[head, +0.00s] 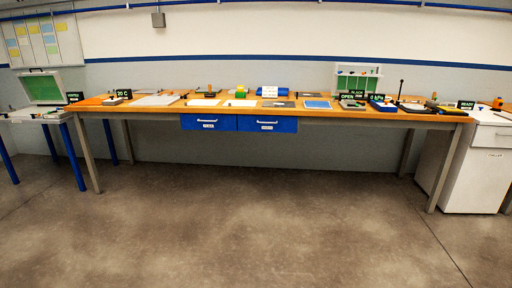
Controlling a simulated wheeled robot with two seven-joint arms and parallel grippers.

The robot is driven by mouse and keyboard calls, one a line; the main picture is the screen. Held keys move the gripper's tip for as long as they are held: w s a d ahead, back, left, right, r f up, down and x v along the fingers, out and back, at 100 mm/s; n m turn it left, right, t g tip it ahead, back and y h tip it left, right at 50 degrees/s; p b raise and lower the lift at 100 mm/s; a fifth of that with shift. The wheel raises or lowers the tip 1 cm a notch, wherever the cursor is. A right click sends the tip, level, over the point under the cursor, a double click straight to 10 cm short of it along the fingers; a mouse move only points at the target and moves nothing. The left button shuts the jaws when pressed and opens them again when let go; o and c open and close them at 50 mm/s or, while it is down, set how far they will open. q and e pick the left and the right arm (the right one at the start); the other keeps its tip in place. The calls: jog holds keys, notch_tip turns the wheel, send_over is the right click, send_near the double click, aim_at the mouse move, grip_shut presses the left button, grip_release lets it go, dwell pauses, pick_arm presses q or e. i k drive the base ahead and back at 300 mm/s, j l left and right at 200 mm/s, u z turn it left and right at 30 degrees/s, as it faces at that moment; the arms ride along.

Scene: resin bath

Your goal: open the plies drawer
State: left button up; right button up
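Two blue drawers hang side by side under the front edge of the long wooden workbench (330,112). The left drawer (190,122) and the right drawer (290,125) each have a pale bar handle and a small white label. The label print is too small to read, so I cannot tell which one is the plies drawer. Both drawers look shut, their fronts nearly in line. Neither of my grippers is in view.
Open concrete floor (250,220) lies before the bench. Bench legs (86,155) stand at its ends. A white cabinet (475,165) is at the right, a blue-legged side table (72,155) at the left. Small tools, trays and signs cover the bench top.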

aim_at(189, 121)
jog(key=i+j+u, duration=0.15)
jog(key=i+u, duration=0.15)
jog(key=i, duration=0.25)
jog(key=i+u, duration=0.3)
jog(key=i, duration=0.25)
jog(key=i+u, duration=0.35)
jog(key=i, duration=0.25)
jog(key=i+l+u, duration=0.3)
jog(key=i, duration=0.25)
